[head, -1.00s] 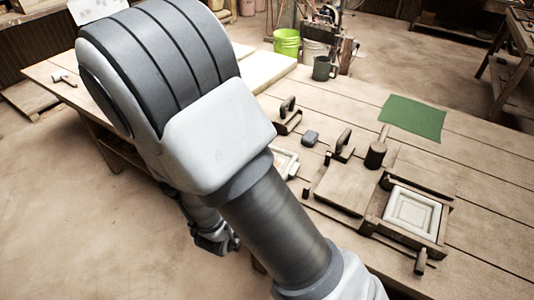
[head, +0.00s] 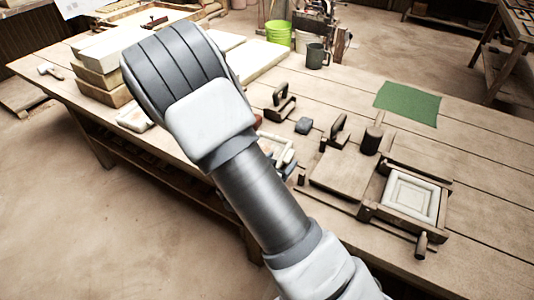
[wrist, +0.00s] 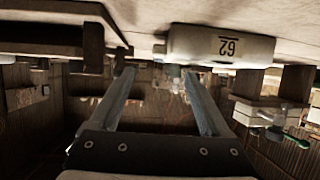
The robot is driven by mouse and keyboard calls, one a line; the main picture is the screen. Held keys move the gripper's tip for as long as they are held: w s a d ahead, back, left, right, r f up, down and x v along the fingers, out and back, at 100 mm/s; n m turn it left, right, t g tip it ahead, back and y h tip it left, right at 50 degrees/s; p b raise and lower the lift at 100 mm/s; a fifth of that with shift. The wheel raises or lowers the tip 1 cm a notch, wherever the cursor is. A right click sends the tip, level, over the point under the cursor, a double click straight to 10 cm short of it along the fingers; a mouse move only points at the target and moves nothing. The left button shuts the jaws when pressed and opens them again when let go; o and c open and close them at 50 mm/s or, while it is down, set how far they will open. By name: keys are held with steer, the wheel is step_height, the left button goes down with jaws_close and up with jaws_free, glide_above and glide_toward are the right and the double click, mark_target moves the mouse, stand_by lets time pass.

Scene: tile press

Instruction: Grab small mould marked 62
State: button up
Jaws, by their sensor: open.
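A pale, round-edged block with a tag reading 62 (wrist: 220,45) shows upside down at the top of the wrist view. It sits right of centre, beyond my fingertips. My gripper (wrist: 158,76) is open, its two long fingers apart and nothing between them. The right fingertip appears just below the block's left part; I see no grip on it. In the head view my arm hides most of the gripper, and I cannot make out the number on any mould. A pale framed piece (head: 275,150) shows partly behind my arm there.
The wooden table (head: 480,190) carries a press frame with a white tile (head: 410,197), a flat board (head: 345,175), a small grey block (head: 303,125) and a green sheet (head: 408,103). Pale slabs (head: 105,75) are stacked at left.

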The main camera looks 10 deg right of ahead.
mark_target(287, 153)
steer(key=x, duration=0.1)
steer(key=b+x, duration=0.1)
steer(key=x, duration=0.3)
steer(key=shift+w+a+f, duration=0.15)
steer(key=shift+a+f, duration=0.1)
steer(key=shift+f, duration=0.05)
steer(key=shift+c, duration=0.2)
jaws_close()
steer(key=shift+r, duration=0.1)
stand_by(0.8)
